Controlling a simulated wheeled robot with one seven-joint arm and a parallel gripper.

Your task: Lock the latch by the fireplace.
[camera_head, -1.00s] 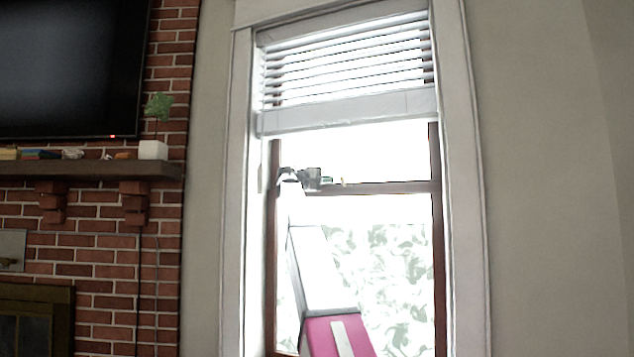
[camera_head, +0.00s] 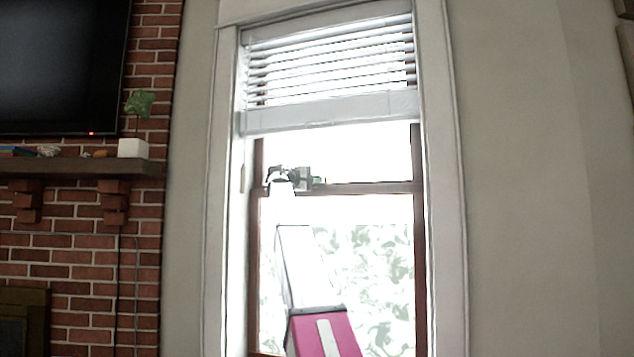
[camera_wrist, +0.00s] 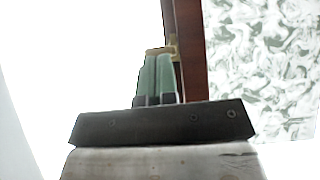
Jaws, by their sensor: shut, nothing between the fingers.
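The latch is a small brass-coloured piece (camera_wrist: 174,49) on the window's brown wooden rail, just past my fingertips in the wrist view. Its full shape and whether it is locked cannot be made out. My gripper (camera_head: 318,180) is at the left part of the window's middle rail (camera_head: 370,188) in the head view. In the wrist view my gripper's green fingers (camera_wrist: 157,58) are together and empty. Their tips are at or very close to the brass piece; I cannot tell whether they touch. In the head view the latch is hidden or too small to pick out.
White blinds (camera_head: 330,75) cover the upper window, inside a pale frame (camera_head: 445,200). A brick wall (camera_head: 75,270) with a mantel shelf (camera_head: 80,167), a small potted plant (camera_head: 133,148) and a dark TV (camera_head: 60,65) is at left. Plain wall lies at right.

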